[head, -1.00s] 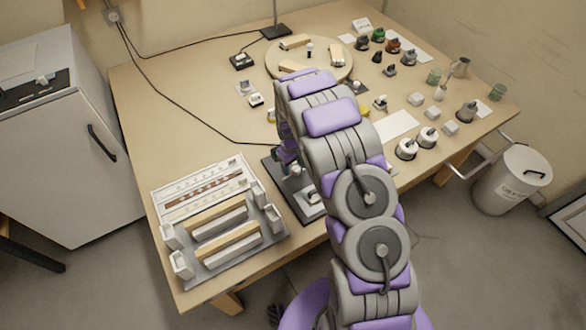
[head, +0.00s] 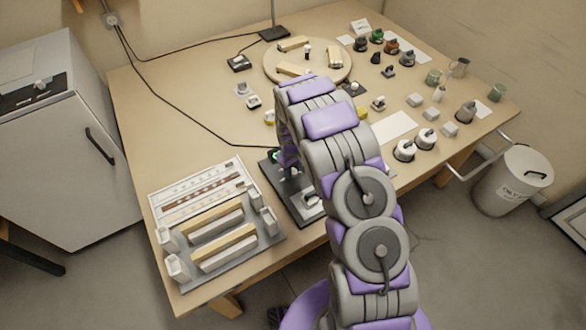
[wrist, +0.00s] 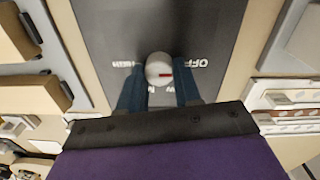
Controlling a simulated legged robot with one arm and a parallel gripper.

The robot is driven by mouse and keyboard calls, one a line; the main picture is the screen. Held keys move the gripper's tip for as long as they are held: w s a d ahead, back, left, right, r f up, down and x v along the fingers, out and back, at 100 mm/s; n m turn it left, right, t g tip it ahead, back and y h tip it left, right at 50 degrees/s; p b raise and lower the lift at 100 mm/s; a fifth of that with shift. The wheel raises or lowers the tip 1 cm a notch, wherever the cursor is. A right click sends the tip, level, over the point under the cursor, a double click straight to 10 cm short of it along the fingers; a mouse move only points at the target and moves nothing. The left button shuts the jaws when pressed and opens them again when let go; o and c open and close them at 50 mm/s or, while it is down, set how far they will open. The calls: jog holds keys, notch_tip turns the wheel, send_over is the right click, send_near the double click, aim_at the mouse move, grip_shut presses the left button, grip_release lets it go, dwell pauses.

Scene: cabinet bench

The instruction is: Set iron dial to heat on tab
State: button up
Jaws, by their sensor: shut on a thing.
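A grey rack with pale bars (head: 222,250) stands on the table left of the base. A round wooden board (head: 340,78) with blocks is behind my arm. A black cord (head: 180,105) crosses the table at left.

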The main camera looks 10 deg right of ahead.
jog(key=shift+s+m, duration=0.15)
jog(key=shift+m, duration=0.15)
jog(key=m+p, duration=0.1)
jog(key=m, duration=0.4)
jog(key=shift+p, duration=0.4)
jog(key=m, duration=0.6)
jog(key=shift+s+d+f+g, duration=0.1)
jog(key=shift+f+g, duration=0.05)
jog(key=shift+g, duration=0.15)
jog(key=o, duration=1)
jog(key=shift+o, duration=0.2)
jog(key=shift+r, duration=0.2)
